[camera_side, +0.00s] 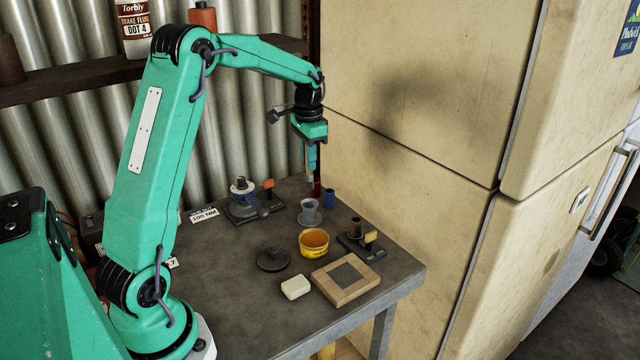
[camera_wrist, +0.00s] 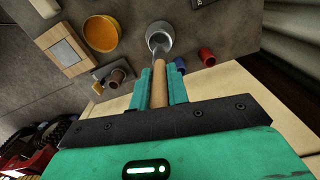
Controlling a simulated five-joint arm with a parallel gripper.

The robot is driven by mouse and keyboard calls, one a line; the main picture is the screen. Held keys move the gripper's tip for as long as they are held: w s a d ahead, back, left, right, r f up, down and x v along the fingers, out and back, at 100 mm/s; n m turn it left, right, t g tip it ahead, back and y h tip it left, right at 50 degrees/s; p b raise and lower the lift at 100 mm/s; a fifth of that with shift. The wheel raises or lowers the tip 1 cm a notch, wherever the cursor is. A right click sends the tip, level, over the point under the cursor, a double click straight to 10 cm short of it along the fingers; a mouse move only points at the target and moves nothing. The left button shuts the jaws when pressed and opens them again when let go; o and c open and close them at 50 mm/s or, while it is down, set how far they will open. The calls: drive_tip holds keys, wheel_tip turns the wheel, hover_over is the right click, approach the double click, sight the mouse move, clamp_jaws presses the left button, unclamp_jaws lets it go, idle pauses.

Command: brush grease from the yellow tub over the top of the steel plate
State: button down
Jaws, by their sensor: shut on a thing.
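My gripper (camera_side: 311,168) is shut on the wooden handle of a brush (camera_wrist: 160,86), which hangs upright. The brush's lower end is over or in the mouth of a grey cup (camera_side: 309,214); I cannot tell how deep. The cup also shows beyond the brush in the wrist view (camera_wrist: 160,34). The yellow tub (camera_side: 313,249), open with orange-brown grease inside, stands in front of the cup; it also shows in the wrist view (camera_wrist: 118,33). The steel plate (camera_side: 346,274) lies in a wooden frame (camera_side: 330,291) nearer the table's front edge. The bristles are hidden.
A dark lid (camera_side: 273,260) and a pale block (camera_side: 295,287) lie left of the tub and frame. A black stand (camera_side: 357,250) with a brown cup and yellow block is at right. A blue cup (camera_side: 329,198) stands behind, beside the tall cream cabinet (camera_side: 410,110).

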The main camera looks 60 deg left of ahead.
drive_tip(key=s+d+g+h, duration=0.1)
drive_tip(key=s+d+g, duration=0.2)
drive_tip(key=d, duration=0.8)
drive_tip(key=shift+s+g, duration=0.15)
drive_tip(key=shift+g, duration=0.25)
drive_tip(key=shift+f, duration=0.25)
drive_tip(key=shift+f, duration=2.8)
drive_tip(key=shift+f, duration=0.55)
wheel_tip(320, 180, up, 7)
idle(0.7)
drive_tip(key=shift+r, duration=0.1)
idle(0.4)
